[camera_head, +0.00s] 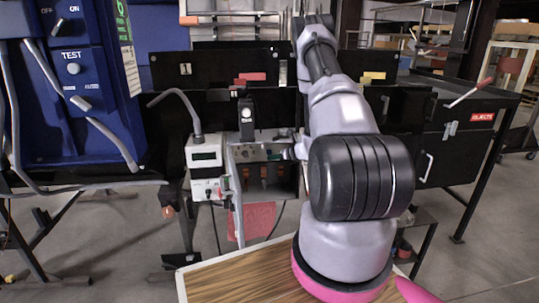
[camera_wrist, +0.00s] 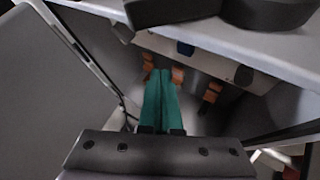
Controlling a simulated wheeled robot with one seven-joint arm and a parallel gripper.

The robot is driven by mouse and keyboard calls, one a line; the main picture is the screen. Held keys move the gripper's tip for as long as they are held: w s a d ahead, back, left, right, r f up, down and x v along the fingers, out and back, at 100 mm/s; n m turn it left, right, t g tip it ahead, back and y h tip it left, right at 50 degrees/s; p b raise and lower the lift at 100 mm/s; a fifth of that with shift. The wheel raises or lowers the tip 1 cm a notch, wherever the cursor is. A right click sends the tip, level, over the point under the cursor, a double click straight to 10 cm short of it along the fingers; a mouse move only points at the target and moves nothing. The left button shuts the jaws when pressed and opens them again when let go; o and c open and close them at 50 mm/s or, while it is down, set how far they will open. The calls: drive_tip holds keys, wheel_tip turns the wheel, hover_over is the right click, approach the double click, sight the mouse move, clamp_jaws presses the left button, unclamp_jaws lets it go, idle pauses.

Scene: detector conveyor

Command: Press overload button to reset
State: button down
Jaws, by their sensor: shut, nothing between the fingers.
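My gripper's teal fingers (camera_wrist: 160,76) are shut together and empty in the wrist view. Their tips point into an open-fronted electrical box, close to a row of orange parts (camera_wrist: 178,76) that hang below a grey control panel (camera_wrist: 215,62). I cannot read any label, so I cannot tell which part is the overload button. I cannot tell whether the fingertips touch anything. In the head view the control panel (camera_head: 262,153) sits left of my arm, and my fingers are hardly visible.
A grey door (camera_wrist: 50,90) stands open at the left of the box in the wrist view. A white meter box (camera_head: 205,160) with a curved pipe stands left of the panel. A blue test cabinet (camera_head: 75,80) is at the far left. Black conveyor housing (camera_head: 220,110) lies behind.

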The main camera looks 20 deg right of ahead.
sight(267, 154)
drive_tip(key=shift+w+d, duration=0.2)
drive_tip(key=shift+w, duration=0.4)
drive_tip(key=shift+w+d, duration=0.15)
drive_tip(key=shift+w, duration=0.45)
drive_tip(key=shift+w, duration=0.1)
idle(1.1)
drive_tip(key=shift+w+d, duration=0.1)
drive_tip(key=shift+w, duration=0.2)
drive_tip(key=shift+w+d, duration=0.15)
drive_tip(key=shift+w, duration=0.35)
idle(0.6)
idle(0.4)
drive_tip(key=shift+s+a, duration=0.3)
drive_tip(key=shift+s, duration=0.6)
drive_tip(key=shift+s+a, duration=0.2)
drive_tip(key=shift+s, duration=0.6)
drive_tip(key=shift+s+a, duration=0.25)
drive_tip(key=shift+s, duration=0.55)
drive_tip(key=shift+s+a, duration=0.2)
drive_tip(key=shift+s, duration=0.6)
